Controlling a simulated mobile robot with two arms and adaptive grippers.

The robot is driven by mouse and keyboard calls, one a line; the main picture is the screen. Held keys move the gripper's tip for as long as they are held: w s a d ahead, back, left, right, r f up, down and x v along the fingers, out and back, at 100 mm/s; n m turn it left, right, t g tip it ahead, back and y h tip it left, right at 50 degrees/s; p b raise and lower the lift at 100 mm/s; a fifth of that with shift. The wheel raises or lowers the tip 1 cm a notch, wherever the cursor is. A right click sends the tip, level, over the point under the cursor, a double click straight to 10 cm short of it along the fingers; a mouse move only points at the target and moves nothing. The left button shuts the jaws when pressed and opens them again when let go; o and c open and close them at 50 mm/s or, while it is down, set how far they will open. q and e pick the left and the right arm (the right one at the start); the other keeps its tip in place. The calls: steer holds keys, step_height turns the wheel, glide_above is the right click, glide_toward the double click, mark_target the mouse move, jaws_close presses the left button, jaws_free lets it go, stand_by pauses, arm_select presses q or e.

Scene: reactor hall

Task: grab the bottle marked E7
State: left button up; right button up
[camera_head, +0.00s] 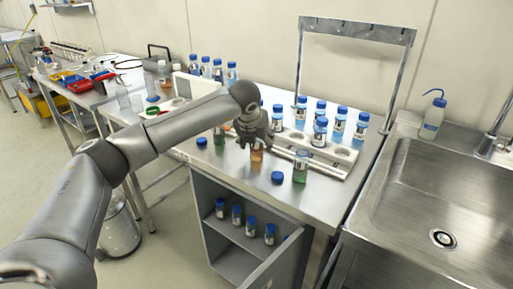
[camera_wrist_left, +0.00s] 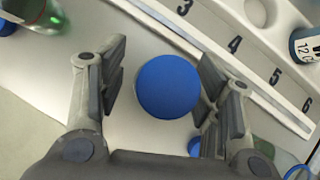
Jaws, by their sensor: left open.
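My left gripper (camera_head: 254,141) is open above the bench, pointing down over an amber bottle (camera_head: 257,156) that it partly covers. In the left wrist view, a round blue cap (camera_wrist_left: 168,87) lies between the two open fingers, with a gap on each side. This looks like the top of the amber bottle. No E7 mark is readable on any bottle. An open green bottle (camera_head: 300,166) stands to the right and another green bottle (camera_head: 219,136) to the left. My right gripper is not in view.
A white rack (camera_head: 312,157), numbered in the left wrist view, lies close by with several blue-capped bottles (camera_head: 320,131). Loose blue caps (camera_head: 277,177) lie on the bench. A metal frame (camera_head: 357,28) stands behind; a sink (camera_head: 440,195) is right. Bottles stand on the shelf (camera_head: 228,224) below.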

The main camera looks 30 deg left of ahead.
arm_select(q)
steer(key=shift+s+r, duration=0.1)
steer(key=c, duration=1.1)
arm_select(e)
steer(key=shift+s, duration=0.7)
arm_select(q)
steer(key=shift+r, duration=0.1)
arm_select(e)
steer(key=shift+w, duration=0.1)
